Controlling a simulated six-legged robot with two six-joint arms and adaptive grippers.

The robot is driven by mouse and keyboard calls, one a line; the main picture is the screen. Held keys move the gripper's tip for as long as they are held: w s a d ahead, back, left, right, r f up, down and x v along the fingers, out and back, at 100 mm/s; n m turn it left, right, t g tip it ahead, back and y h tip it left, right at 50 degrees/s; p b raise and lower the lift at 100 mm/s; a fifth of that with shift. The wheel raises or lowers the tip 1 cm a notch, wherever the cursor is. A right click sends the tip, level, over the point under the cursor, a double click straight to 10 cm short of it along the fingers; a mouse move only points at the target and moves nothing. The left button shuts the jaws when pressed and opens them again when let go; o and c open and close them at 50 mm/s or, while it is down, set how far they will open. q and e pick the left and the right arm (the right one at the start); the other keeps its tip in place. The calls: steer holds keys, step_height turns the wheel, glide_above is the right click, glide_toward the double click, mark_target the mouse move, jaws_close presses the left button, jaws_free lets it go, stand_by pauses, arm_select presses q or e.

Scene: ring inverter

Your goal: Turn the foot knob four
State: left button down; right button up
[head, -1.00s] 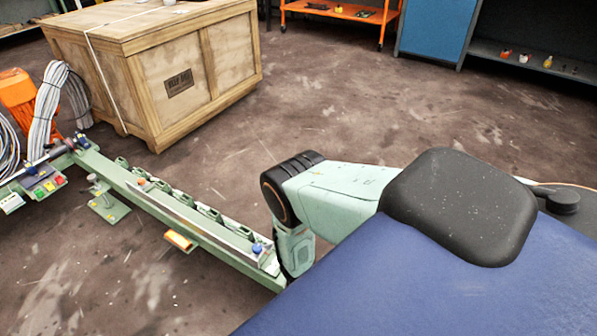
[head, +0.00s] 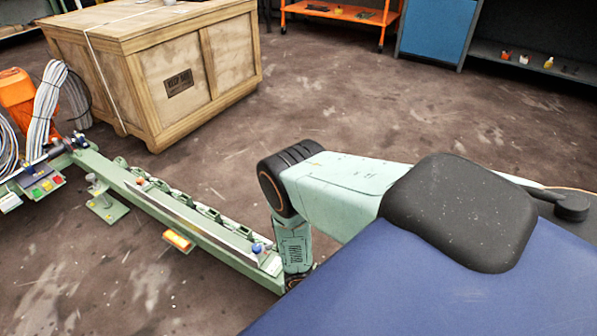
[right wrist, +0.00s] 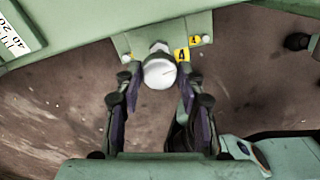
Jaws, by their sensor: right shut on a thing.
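In the right wrist view, the foot knob (right wrist: 160,72) is a round pale knob at a green foot plate (right wrist: 140,40) marked with yellow labels reading 4. My right gripper (right wrist: 159,80) is shut on this knob, one finger on each side of it. In the head view, the long green machine frame (head: 200,227) runs from the left to my arm. Another foot (head: 108,207) with an upright stem stands on the floor beside it. My right gripper and the held knob are hidden in the head view. My left gripper is not in view.
A large wooden crate (head: 190,75) stands behind the frame. A control box with coloured buttons (head: 42,187) and grey cable coils (head: 45,105) are at the left. An orange cart (head: 340,12) and a blue cabinet (head: 432,28) stand at the back. The middle floor is clear.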

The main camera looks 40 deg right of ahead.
steer(key=shift+m, duration=0.3)
steer(key=o, duration=1.2)
steer(key=shift+r, duration=0.15)
steer(key=shift+r, duration=3.6)
